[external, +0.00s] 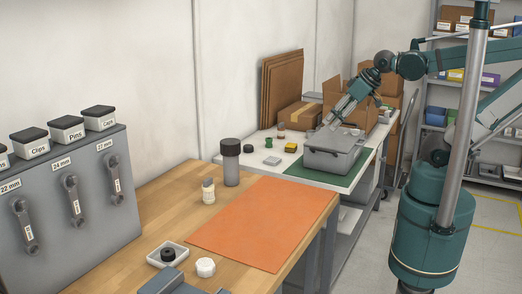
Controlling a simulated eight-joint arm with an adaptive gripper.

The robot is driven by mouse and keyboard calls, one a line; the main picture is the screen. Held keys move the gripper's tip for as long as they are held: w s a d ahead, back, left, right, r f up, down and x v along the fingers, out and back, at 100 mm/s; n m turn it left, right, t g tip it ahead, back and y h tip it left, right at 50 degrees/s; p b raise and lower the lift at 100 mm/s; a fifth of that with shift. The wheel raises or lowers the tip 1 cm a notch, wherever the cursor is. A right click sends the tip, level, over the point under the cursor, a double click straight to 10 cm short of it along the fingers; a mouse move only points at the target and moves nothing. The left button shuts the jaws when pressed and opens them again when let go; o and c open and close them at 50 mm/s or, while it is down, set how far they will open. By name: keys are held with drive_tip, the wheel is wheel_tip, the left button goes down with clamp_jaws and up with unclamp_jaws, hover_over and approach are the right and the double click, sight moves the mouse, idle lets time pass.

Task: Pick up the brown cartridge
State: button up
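A small reddish-brown object (281,130) stands on the white-topped bench at the back, near the wall. It may be the brown cartridge, but it is too small here to be sure. My gripper (329,122) points down and left over the back of a grey bin (330,160), to the right of the brown object and apart from it. Its light grey fingers are small in view, and I cannot tell whether they are open or shut. The inside of the bin is mostly hidden.
A green round thing (269,142), a yellow block (291,147) and a grey block (271,161) lie left of the bin, which stands on a green mat (300,173). Cardboard boxes (299,115) stand behind. The orange mat (262,222) in front is bare.

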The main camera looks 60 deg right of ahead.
idle(0.7)
drive_tip(key=w+d+r+m+g+h+p, duration=0.1)
drive_tip(key=w+d+r+m, duration=0.15)
drive_tip(key=w, duration=0.35)
drive_tip(key=w+d+r+m+g+p, duration=0.1)
drive_tip(key=w+d+r+m+p, duration=0.1)
drive_tip(key=w+d+m, duration=0.3)
drive_tip(key=m+g+h+p, duration=0.4)
drive_tip(key=m+g+p, duration=0.2)
drive_tip(key=m, duration=0.6)
hover_over(279, 128)
drive_tip(key=a, duration=0.1)
wheel_tip(279, 128, down, 17)
drive_tip(key=shift+n, duration=0.25)
drive_tip(key=shift+y, duration=0.3)
drive_tip(key=shift+x, duration=1.3)
